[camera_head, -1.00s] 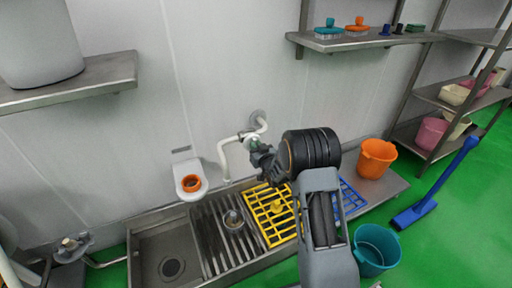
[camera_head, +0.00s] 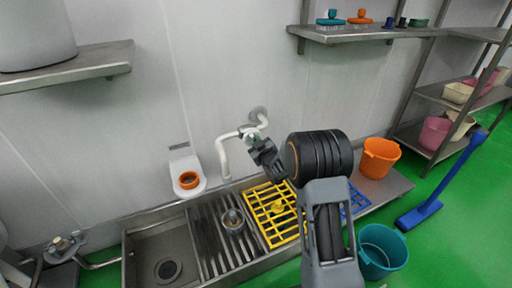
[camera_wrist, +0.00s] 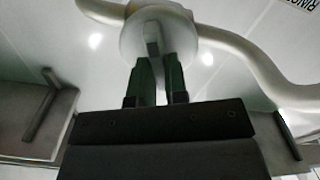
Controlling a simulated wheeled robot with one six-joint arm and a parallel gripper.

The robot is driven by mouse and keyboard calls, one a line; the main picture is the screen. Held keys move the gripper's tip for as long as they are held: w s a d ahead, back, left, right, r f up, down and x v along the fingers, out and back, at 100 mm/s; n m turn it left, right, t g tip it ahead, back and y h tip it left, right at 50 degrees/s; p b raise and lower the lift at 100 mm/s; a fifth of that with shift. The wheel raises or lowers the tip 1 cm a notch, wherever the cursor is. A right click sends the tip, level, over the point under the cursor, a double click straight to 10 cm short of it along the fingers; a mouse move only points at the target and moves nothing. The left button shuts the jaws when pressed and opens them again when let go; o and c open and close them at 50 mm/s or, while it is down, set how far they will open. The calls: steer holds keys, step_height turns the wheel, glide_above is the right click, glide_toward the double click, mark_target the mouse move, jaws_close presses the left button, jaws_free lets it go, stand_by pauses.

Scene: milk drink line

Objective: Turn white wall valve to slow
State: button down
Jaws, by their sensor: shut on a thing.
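The white wall valve (camera_head: 248,132) is on a white pipe that comes out of the wall above the sink and bends down to a spout. In the wrist view its round white body (camera_wrist: 160,28) is at the top middle, with a narrow grey handle (camera_wrist: 153,46) in front. My gripper (camera_head: 256,143) reaches the valve from the right. In the wrist view the gripper's two dark green fingers (camera_wrist: 158,72) are shut on the valve handle. The handle's exact angle in the head view is hidden by my gripper.
A steel sink (camera_head: 145,249) with a yellow rack (camera_head: 263,213) lies below. A white wall holder (camera_head: 187,163) with an orange ring is left of the spout. An orange bucket (camera_head: 379,158) stands right, a teal bucket (camera_head: 382,246) on the floor. A shelf (camera_head: 350,36) hangs above right.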

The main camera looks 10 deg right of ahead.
steer(key=shift+n+b, duration=0.45)
steer(key=shift+n, duration=0.25)
steer(key=c, duration=1.1)
jaws_free()
steer(key=shift+c, duration=0.2)
steer(key=shift+s, duration=0.1)
steer(key=p+v, duration=0.3)
steer(key=v, duration=1)
steer(key=shift+s, duration=0.3)
steer(key=shift+r, duration=0.1)
